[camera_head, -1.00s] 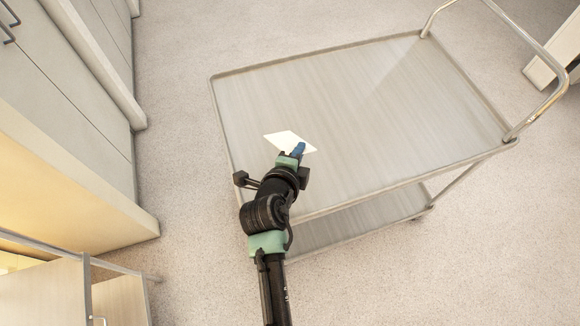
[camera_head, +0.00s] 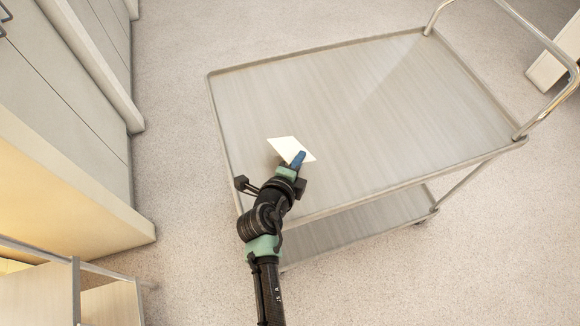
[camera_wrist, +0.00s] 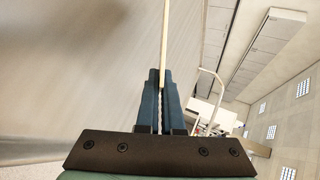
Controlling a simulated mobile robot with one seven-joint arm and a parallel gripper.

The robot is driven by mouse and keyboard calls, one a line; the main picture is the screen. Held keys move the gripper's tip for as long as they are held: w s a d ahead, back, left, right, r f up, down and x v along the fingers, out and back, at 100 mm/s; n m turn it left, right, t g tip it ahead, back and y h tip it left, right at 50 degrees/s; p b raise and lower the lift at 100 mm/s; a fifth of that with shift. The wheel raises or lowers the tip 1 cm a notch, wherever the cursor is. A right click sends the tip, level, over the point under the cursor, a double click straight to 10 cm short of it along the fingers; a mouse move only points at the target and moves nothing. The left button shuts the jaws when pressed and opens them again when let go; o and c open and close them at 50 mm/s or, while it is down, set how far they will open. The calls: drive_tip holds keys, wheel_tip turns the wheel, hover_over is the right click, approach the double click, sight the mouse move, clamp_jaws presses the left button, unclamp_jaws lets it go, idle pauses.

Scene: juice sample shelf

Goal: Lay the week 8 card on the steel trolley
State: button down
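A white card (camera_head: 287,147) is at my gripper's tip, over the near left part of the steel trolley's top (camera_head: 370,110). My gripper (camera_head: 299,158) has blue fingers and is shut on the card. In the wrist view the card (camera_wrist: 166,45) shows edge-on as a thin pale strip, pinched between the blue fingers (camera_wrist: 160,95). The steel top (camera_wrist: 75,60) fills the left of that view. Whether the card touches the top I cannot tell. No writing on the card can be read.
The trolley has a raised rim, a lower shelf (camera_head: 350,222) and a curved handle (camera_head: 548,52) at the right.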

drive_tip(key=shift+f+b, duration=1.1)
drive_tip(key=shift+f, duration=0.25)
drive_tip(key=shift+r, duration=0.1)
drive_tip(key=c, duration=1.2)
unclamp_jaws()
drive_tip(key=shift+p+v, duration=0.8)
drive_tip(key=shift+v, duration=3.2)
